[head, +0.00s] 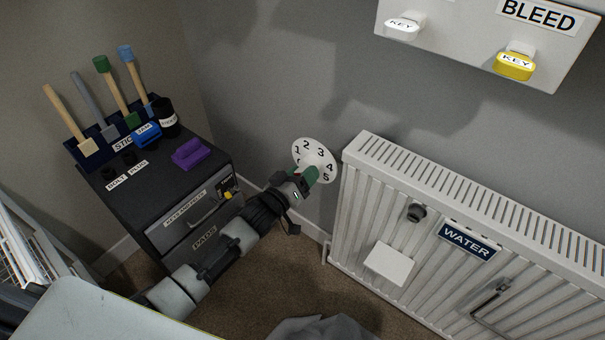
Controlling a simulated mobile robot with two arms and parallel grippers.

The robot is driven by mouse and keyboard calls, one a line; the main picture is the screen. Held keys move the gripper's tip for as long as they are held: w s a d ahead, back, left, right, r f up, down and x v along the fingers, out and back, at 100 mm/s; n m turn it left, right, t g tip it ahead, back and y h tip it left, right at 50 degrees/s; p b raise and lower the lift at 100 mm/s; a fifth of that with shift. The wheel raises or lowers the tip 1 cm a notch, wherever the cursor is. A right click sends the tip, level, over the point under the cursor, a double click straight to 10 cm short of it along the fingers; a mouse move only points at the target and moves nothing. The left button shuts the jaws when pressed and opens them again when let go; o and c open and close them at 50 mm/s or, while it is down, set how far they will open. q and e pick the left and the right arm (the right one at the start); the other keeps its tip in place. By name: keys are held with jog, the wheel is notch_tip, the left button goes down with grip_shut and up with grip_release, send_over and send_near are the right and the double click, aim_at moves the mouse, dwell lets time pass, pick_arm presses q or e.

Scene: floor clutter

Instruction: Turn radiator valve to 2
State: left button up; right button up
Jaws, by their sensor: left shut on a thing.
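The radiator valve's round white dial (324,155) is at the left end of the radiator. It bears the numbers 1 to 5 around its rim. My left gripper (304,178) reaches in from the lower left and is shut on the green valve knob (311,174) in front of the dial. The gripper covers much of the knob and the lower left of the dial, so I cannot tell which number the knob points to. The white ribbed radiator (352,215) stands against the grey wall. My right gripper is not in view.
A dark drawer cabinet (160,212) at left holds upright tools in a rack (80,152), a purple block (190,153) and a black cup (166,118). A wall board (455,30) holds white and yellow key tags. Carpet (290,275) lies open between cabinet and radiator.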

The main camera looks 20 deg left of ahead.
pick_arm(q)
jog(key=m+p, duration=0.2)
jog(key=m, duration=0.4)
jog(key=shift+a, duration=0.15)
jog(key=m, duration=0.3)
jog(key=shift+m+p, duration=0.3)
jog(key=shift+p, duration=0.05)
jog(key=m, duration=0.2)
jog(key=shift+a+m, duration=0.1)
jog(key=shift+m, duration=0.3)
jog(key=m, duration=0.3)
jog(key=shift+w, duration=0.1)
jog(key=m, duration=0.3)
jog(key=shift+a+m, duration=0.1)
jog(key=shift+m, duration=0.5)
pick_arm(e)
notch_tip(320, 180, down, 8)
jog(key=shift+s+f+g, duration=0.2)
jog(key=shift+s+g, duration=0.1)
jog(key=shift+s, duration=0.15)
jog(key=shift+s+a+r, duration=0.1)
